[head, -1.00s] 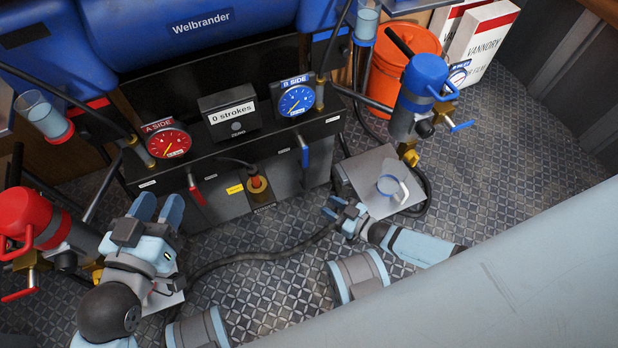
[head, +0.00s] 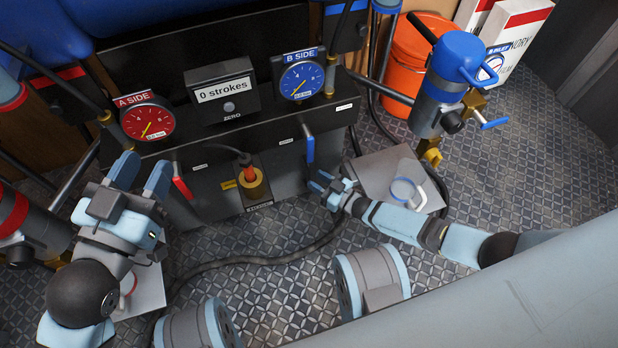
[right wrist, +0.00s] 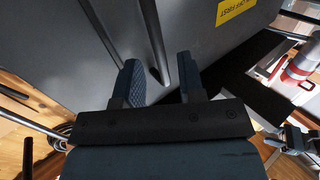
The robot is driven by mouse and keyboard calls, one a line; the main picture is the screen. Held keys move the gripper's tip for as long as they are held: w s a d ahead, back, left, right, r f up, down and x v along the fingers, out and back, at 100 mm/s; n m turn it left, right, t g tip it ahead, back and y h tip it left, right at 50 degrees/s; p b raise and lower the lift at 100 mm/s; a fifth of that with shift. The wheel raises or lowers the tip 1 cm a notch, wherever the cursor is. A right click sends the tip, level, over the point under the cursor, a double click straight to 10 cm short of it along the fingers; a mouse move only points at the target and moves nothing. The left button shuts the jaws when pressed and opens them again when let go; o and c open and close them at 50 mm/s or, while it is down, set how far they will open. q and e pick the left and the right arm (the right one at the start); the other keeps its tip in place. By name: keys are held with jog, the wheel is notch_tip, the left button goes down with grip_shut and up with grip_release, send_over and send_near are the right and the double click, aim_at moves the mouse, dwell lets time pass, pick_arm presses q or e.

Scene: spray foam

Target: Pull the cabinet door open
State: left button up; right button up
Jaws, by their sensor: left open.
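The grey front panel of the machine (head: 205,208) stands below the gauges, and I cannot clearly make out which part is the cabinet door. My right gripper (head: 318,186) is close in front of the panel's right end, below the blue-handled valve. In the right wrist view its two fingers (right wrist: 158,82) are apart, facing the grey panel (right wrist: 215,55). A dark bar (right wrist: 152,42) reaches down between the fingertips; I cannot tell whether it touches them. My left gripper (head: 141,176) is open and empty, in front of the machine's left end.
Red (head: 182,183) and blue (head: 309,145) valve handles stick out from the machine front. A plate with a clear cup (head: 405,190) is right of my right gripper. A hose (head: 255,261) lies across the floor. An orange bucket (head: 408,72) stands behind the blue pump (head: 455,70).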

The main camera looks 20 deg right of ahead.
aim_at(309, 176)
jog(key=shift+b+x, duration=0.45)
jog(key=shift+x, duration=1.3)
grip_shut()
jog(key=shift+s, duration=0.15)
